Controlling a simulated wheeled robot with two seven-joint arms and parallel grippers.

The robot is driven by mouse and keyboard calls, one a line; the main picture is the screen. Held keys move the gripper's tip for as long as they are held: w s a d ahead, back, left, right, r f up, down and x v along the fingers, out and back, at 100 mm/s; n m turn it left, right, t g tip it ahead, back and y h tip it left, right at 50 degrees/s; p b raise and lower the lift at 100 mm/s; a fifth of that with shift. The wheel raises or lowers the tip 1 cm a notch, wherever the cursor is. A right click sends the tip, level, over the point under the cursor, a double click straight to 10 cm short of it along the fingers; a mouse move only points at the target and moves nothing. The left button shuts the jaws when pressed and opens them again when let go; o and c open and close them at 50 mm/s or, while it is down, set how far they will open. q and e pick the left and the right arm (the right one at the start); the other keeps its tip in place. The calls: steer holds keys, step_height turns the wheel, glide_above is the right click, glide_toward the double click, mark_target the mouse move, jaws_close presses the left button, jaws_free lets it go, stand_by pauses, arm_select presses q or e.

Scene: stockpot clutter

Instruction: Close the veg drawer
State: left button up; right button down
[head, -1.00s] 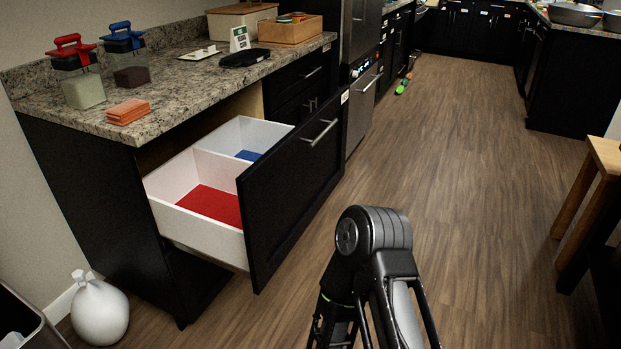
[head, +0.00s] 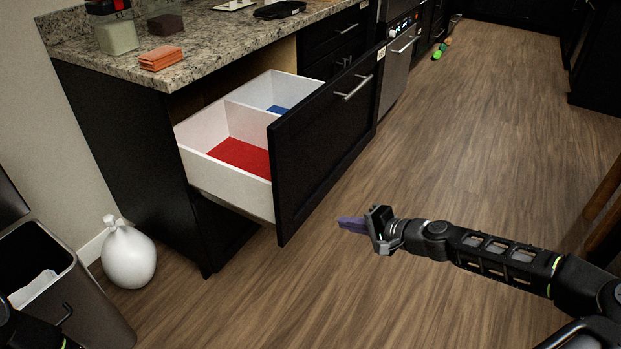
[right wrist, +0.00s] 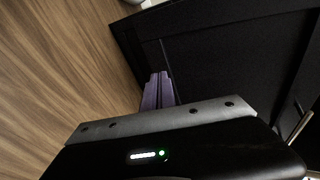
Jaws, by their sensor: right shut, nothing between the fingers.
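The veg drawer (head: 325,137) is pulled out from under the granite counter. It has a black front with a bar handle (head: 354,87) and a white two-part box with a red mat (head: 240,156) and a blue mat (head: 279,110). My right gripper (head: 342,224) is shut and empty, in front of the drawer front and apart from it, with its purple fingers pointing towards it. In the right wrist view the shut fingers (right wrist: 158,86) point at the black drawer front (right wrist: 225,65). A dark piece of my left arm shows at the lower left; its gripper is out of view.
A white tied bag (head: 129,256) stands on the floor left of the cabinet, beside an open bin (head: 95,300). Orange sponges or cloths (head: 161,58) and a container (head: 118,37) are on the counter (head: 215,45).

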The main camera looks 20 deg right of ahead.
step_height(320, 180, up, 13)
steer(key=d+n+y, duration=0.2)
steer(key=shift+s+f+y, duration=0.15)
steer(key=shift+s+y, duration=0.15)
steer(key=shift+s, duration=0.15)
